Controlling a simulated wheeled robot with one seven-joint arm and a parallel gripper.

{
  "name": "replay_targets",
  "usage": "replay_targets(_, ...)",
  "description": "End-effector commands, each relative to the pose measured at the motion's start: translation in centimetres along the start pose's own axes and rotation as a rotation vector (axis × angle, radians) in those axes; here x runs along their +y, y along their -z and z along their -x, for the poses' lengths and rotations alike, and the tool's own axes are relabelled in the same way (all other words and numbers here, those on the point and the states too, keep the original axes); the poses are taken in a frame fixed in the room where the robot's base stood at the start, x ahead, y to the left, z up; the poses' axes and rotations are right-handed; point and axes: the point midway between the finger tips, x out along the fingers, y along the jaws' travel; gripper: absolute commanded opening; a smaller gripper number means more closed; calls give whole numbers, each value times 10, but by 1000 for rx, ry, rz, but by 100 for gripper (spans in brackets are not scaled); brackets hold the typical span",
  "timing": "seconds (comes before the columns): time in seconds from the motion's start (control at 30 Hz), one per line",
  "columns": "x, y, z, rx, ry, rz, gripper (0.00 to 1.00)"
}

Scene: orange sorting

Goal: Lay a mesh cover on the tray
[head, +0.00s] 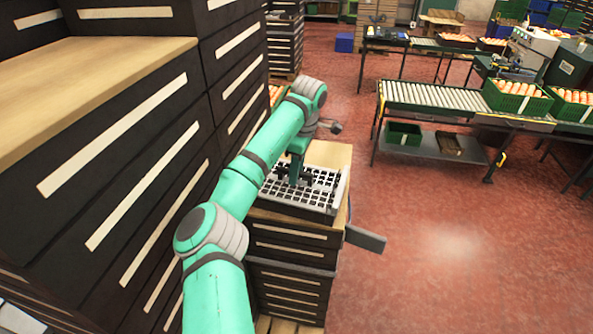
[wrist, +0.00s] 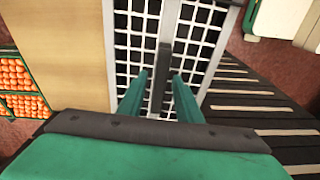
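A white mesh cover (head: 318,207) with square openings lies flat on top of a dark stack with a wooden top. Dark shows through its openings, and I cannot make out the tray as a separate thing. The mesh cover also fills the middle of the wrist view (wrist: 197,42). A dark upright bar (wrist: 164,58) stands out from the mesh, probably its handle. My gripper (head: 299,181) is low over the mesh. In the wrist view its two green fingers (wrist: 160,84) stand apart on either side of the bar, with a gap showing on both sides.
Tall dark crates (head: 130,150) with pale strips stand close on the left of my arm. A roller conveyor (head: 430,98) with green crates of oranges (head: 518,100) is at the right. The red floor (head: 450,240) is open at the lower right.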

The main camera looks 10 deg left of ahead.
Motion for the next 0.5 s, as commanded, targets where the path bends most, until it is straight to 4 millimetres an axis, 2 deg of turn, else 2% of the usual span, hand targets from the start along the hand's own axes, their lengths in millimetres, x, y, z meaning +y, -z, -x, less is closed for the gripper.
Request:
replay_targets(0.33,0,0,2,0,0,0,36)
replay_targets(0.5,0,0,19,-1,0,0,36)
